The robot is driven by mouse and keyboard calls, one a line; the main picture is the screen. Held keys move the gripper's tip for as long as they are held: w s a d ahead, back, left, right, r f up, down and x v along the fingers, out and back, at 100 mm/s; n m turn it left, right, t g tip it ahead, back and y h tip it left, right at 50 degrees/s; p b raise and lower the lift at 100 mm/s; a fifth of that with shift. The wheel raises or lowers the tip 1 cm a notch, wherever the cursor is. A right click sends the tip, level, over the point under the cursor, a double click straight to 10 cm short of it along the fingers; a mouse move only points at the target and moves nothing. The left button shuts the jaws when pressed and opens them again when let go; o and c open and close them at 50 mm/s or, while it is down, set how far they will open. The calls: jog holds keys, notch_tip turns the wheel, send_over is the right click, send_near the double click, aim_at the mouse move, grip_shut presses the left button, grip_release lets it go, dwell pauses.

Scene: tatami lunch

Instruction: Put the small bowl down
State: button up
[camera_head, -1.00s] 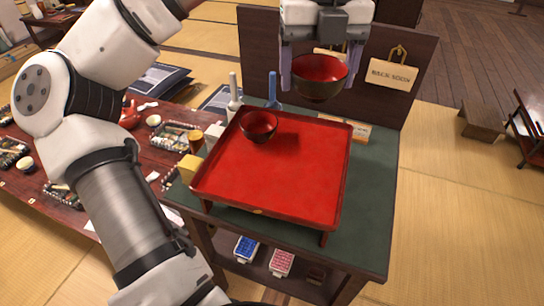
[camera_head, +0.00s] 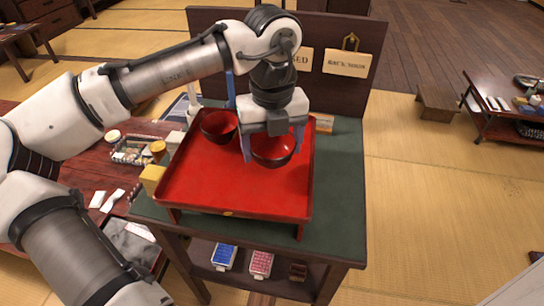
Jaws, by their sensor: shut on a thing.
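The small bowl (camera_head: 272,157), dark outside and red inside, is between the fingers of my gripper (camera_head: 272,152), which is shut on it. The fingers reach down either side of its rim. It is upright over the back right part of the red tray (camera_head: 230,190). I cannot tell whether its base touches the tray. A second dark and red bowl (camera_head: 218,127) stands on the tray at the back left, to the left of my gripper. My gripper and wrist hide part of the tray's back edge.
The tray stands on a green-topped stand (camera_head: 340,190) with a dark panel and hanging signs (camera_head: 347,63) behind it. A yellow block (camera_head: 151,178) and small containers are left of the tray. The front of the tray is clear. A low table (camera_head: 60,150) is at left.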

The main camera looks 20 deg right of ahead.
aim_at(272, 156)
jog(key=shift+f, duration=1.75)
jog(key=shift+f, duration=0.1)
jog(key=o, duration=1)
notch_tip(272, 156, up, 12)
